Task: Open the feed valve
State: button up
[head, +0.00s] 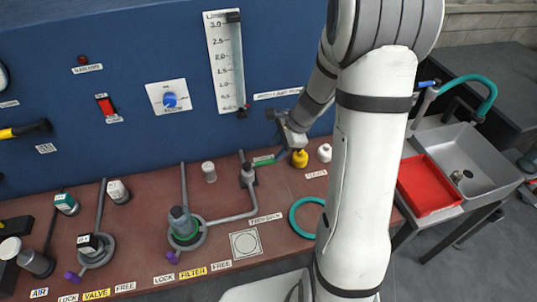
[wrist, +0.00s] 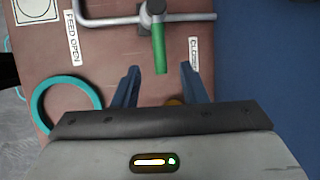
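The feed valve (head: 248,176) sits on the grey pipe at the back of the brown bench. Its green handle (head: 264,162) points right in the head view, toward my gripper (head: 281,150). In the wrist view the green handle (wrist: 158,48) lies crosswise to the pipe. A FEED OPEN label (wrist: 74,38) is left of it and a CLOSED label (wrist: 194,55) is close on its right. My gripper's blue fingers (wrist: 160,78) are open, one on each side of the handle's free end. No contact shows between fingers and handle.
A teal ring (wrist: 66,100) lies on the bench left of my gripper. A yellow bottle (head: 299,158) and a white bottle (head: 324,152) stand right beside my gripper in the head view. The blue panel (wrist: 262,80) rises close behind.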

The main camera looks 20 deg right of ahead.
aim_at(267, 161)
jog(key=x, duration=0.6)
jog(key=shift+c, duration=0.3)
grip_shut()
